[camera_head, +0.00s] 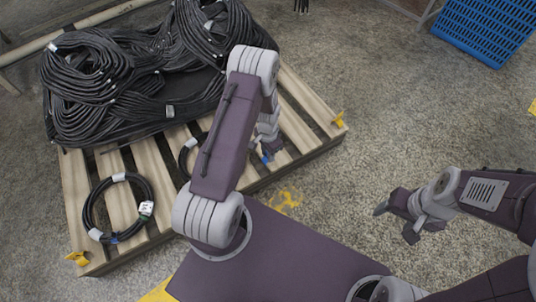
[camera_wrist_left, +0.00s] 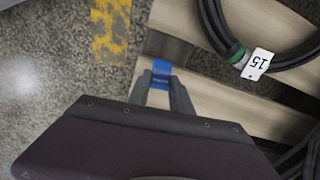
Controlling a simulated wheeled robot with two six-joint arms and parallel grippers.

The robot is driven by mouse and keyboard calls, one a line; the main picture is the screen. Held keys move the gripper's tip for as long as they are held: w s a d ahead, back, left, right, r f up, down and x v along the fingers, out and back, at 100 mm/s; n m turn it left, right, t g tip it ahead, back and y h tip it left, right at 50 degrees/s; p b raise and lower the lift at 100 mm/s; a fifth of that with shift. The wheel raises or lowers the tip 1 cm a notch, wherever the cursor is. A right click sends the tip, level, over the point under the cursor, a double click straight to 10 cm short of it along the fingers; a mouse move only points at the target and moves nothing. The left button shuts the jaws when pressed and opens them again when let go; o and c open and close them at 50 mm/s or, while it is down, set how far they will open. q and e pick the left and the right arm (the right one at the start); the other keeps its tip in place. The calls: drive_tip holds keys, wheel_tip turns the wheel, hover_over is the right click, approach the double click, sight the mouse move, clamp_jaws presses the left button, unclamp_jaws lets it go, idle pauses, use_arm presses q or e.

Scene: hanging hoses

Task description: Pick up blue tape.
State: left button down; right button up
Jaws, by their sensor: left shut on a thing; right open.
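The blue tape (camera_wrist_left: 161,73) shows in the left wrist view, a small bright blue piece between the fingertips of my left gripper (camera_wrist_left: 161,84). The left gripper is shut on it. In the head view, this blue spot (camera_head: 265,158) shows at the tip of my left arm, over the right part of the wooden pallet, mostly hidden by the wrist. My right gripper (camera_head: 396,222) is open and empty above the concrete floor at the right.
The wooden pallet (camera_head: 317,107) carries a large pile of black hoses (camera_head: 110,85). A smaller black coil (camera_head: 85,213) with labels lies at its front left. A blue crate (camera_head: 487,28) stands at the top right. Floor between pallet and crate is clear.

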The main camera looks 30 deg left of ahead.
use_arm(q)
drive_tip(key=r+p, duration=0.1)
drive_tip(key=r, duration=0.1)
drive_tip(key=r+p, duration=0.1)
drive_tip(key=r, duration=0.1)
drive_tip(key=shift+w+d, duration=0.15)
drive_tip(key=shift+d, duration=0.25)
drive_tip(key=w+d+r+p, duration=0.3)
drive_tip(key=d+r+p, duration=0.2)
drive_tip(key=d, duration=0.5)
drive_tip(key=shift+d+r+p, duration=0.2)
drive_tip(key=shift+r+p, duration=0.05)
drive_tip(key=shift+p, duration=0.2)
use_arm(e)
wheel_tip(320, 180, up, 9)
use_arm(q)
drive_tip(key=c, duration=1.9)
unclamp_jaws()
clamp_jaws()
